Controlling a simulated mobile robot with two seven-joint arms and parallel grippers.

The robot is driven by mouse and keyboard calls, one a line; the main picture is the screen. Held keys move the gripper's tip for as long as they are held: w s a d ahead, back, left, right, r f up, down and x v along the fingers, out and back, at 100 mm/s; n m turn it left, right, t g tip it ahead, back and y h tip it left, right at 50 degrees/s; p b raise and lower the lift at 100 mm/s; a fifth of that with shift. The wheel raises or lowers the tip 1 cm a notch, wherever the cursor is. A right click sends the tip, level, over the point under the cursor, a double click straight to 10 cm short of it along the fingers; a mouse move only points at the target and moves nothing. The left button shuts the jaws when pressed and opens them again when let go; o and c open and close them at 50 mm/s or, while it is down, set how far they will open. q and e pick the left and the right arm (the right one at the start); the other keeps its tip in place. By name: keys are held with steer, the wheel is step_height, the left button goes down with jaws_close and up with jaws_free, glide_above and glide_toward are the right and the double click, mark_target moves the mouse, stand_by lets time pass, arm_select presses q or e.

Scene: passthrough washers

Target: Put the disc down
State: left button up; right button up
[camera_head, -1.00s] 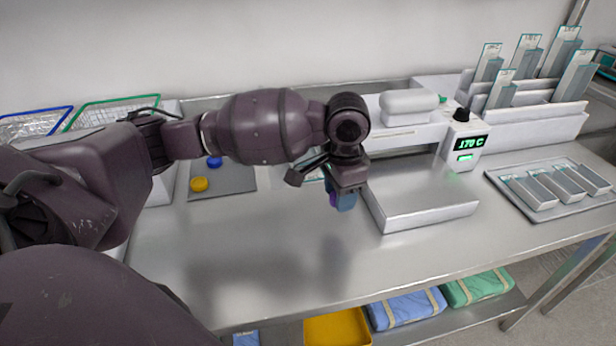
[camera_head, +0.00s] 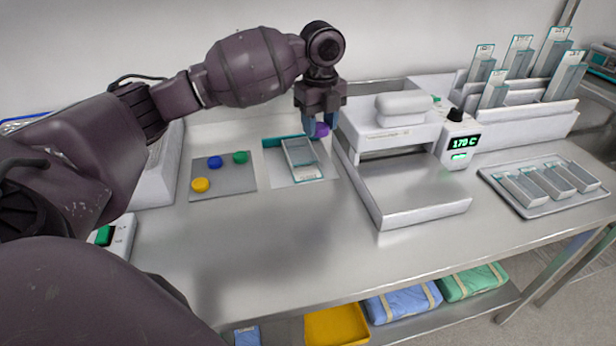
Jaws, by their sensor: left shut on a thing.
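A purple disc (camera_head: 321,129) is between the fingers of my left gripper (camera_head: 318,126), which is shut on it. The gripper points down over the back part of a light mat with a teal edge (camera_head: 312,176). A clear-topped grey pouch or tray (camera_head: 301,158) lies on that mat just below the gripper. I cannot tell the exact gap between the disc and the mat. A grey pad (camera_head: 222,184) to the left carries a yellow disc (camera_head: 200,185), a blue disc (camera_head: 215,162) and a green disc (camera_head: 240,157). My right gripper is not in view.
A white sealing machine (camera_head: 400,130) with a 170 C display (camera_head: 466,142) stands right of the gripper. A tray of packets (camera_head: 545,190) and a rack of pouches (camera_head: 520,90) are further right. The front of the steel table (camera_head: 260,250) is clear.

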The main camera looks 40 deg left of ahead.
arm_select(q)
step_height(320, 180, up, 3)
steer(key=w+a+m, duration=0.1)
steer(key=a+m, duration=0.2)
steer(key=m, duration=0.3)
glide_above(308, 178)
step_height(308, 178, down, 13)
steer(key=shift+w+r+b, duration=0.1)
steer(key=shift+b, duration=0.35)
steer(key=shift+f, duration=0.35)
step_height(308, 178, down, 5)
steer(key=shift+d+r+b, duration=0.1)
steer(key=shift+r+b, duration=0.1)
steer(key=shift+b, duration=0.15)
steer(key=shift+f, duration=0.4)
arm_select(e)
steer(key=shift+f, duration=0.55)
arm_select(q)
steer(key=shift+f, duration=0.15)
steer(key=o, duration=0.6)
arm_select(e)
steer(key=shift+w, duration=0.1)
